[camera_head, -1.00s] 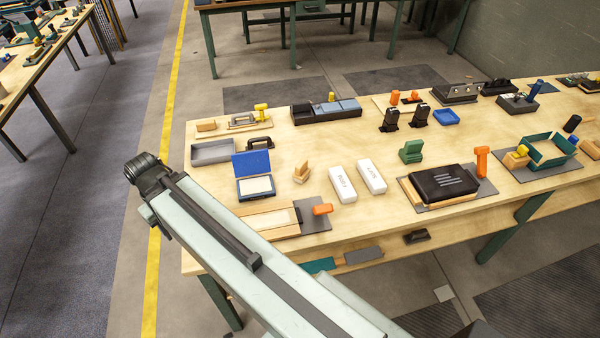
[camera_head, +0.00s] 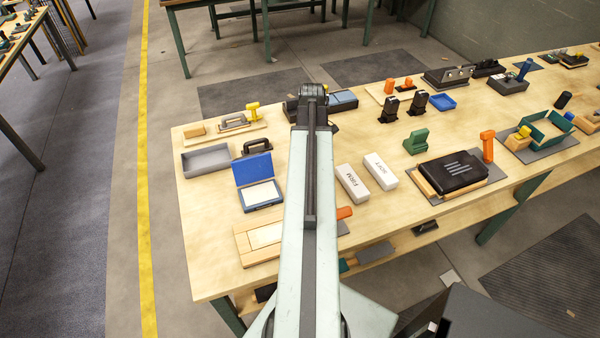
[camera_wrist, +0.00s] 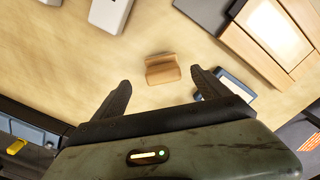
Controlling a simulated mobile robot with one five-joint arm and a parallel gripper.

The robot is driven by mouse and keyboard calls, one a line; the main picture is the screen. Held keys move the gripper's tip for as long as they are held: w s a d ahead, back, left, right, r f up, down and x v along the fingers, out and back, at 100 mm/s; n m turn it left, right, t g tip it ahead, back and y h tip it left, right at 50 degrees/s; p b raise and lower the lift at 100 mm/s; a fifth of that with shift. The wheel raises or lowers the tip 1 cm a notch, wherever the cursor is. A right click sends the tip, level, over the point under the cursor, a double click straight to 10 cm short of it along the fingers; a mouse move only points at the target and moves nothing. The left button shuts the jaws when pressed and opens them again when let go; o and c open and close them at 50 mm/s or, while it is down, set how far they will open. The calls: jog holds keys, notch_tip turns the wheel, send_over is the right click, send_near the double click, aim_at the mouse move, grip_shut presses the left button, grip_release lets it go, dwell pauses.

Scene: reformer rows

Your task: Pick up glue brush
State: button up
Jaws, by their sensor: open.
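I cannot tell for sure which thing is the glue brush. My gripper (camera_wrist: 163,88) is open and empty in the wrist view, its two dark fingers spread over the bench. A small tan wooden piece with a notched or stepped shape (camera_wrist: 162,68) lies on the bench, just ahead of the gap between the fingertips and apart from them. In the head view my arm hides this piece and my gripper. A tool with a wooden handle (camera_head: 375,252) shows low, below the bench's front edge, partly hidden by my arm.
Around the wooden piece are two white boxes (camera_head: 352,184), a blue lidded box (camera_head: 262,196) and a wooden framed board (camera_head: 243,248). A green block (camera_head: 416,142), a black case (camera_head: 452,174) and an orange handle (camera_head: 487,146) stand to the right. A grey tray (camera_head: 212,160) is left.

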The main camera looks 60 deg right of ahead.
jog(key=shift+w+a+f+b, duration=0.1)
jog(key=shift+w+f+b, duration=0.1)
jog(key=shift+f+b, duration=1.2)
notch_tip(320, 180, down, 5)
jog(key=b, duration=0.5)
jog(key=shift+w+a+f, duration=0.1)
jog(key=shift+a+f, duration=0.05)
jog(key=c, duration=1.7)
notch_tip(320, 180, up, 11)
jog(key=p, duration=1)
jog(key=shift+f, duration=0.35)
